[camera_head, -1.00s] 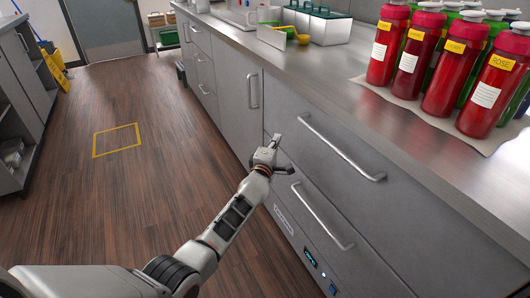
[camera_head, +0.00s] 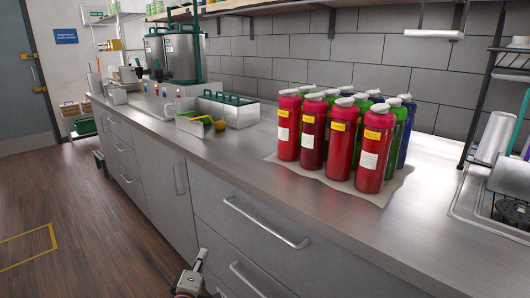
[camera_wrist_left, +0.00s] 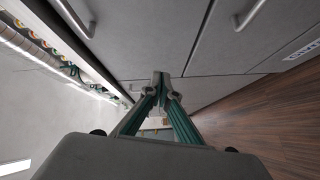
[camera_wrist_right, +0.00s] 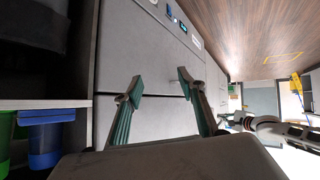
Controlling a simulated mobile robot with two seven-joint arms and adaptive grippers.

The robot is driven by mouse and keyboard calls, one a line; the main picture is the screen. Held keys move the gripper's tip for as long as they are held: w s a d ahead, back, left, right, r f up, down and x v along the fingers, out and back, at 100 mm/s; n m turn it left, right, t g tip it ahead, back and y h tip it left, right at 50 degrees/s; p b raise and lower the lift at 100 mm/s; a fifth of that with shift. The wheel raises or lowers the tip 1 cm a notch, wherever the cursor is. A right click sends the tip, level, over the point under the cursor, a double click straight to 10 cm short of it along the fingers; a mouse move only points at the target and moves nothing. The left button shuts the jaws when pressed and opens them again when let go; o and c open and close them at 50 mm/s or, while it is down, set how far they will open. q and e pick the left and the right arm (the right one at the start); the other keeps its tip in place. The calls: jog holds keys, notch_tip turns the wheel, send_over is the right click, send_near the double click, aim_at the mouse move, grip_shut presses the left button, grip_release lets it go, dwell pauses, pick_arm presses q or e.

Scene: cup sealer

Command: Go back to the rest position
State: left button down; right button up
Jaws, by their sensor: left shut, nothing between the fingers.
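My left gripper (camera_head: 198,262) shows at the bottom of the head view, in front of the grey drawer fronts (camera_head: 245,230) and below the counter edge. In the left wrist view its fingertips (camera_wrist_left: 162,80) meet, with nothing between them. My right gripper is outside the head view. In the right wrist view its two fingers (camera_wrist_right: 160,85) stand well apart and empty, with a grey cabinet front (camera_wrist_right: 150,45) behind them. My left arm (camera_wrist_right: 275,128) shows at the right of that view.
Red, green and blue bottles (camera_head: 340,135) stand on a paper sheet on the steel counter (camera_head: 250,170). A lidded steel container (camera_head: 228,112) and tall dispensers (camera_head: 180,52) stand farther along. Drawer handles (camera_head: 265,222) stick out. The wooden floor (camera_head: 90,225) at left is clear.

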pick_arm(q)
jog(key=s+d+f+m+g+p, duration=0.1)
jog(key=s+m, duration=0.5)
jog(key=s, duration=0.8)
jog(key=s+d+f+m+g+h+p, duration=0.1)
jog(key=s+f+m+g+p, duration=0.2)
jog(key=s+m, duration=0.4)
jog(key=s+d+f+m+g+h+p, duration=0.1)
jog(key=s+m, duration=0.5)
jog(key=s, duration=1.5)
notch_tip(320, 180, down, 3)
jog(key=shift+s+d+r+g+p, duration=0.2)
jog(key=shift+s+g+p, duration=0.05)
jog(key=shift+g+p, duration=0.6)
pick_arm(e)
jog(key=shift+m, duration=0.3)
jog(key=r, duration=0.2)
jog(key=s+a+r, duration=0.1)
jog(key=r, duration=0.1)
jog(key=shift+a, duration=0.1)
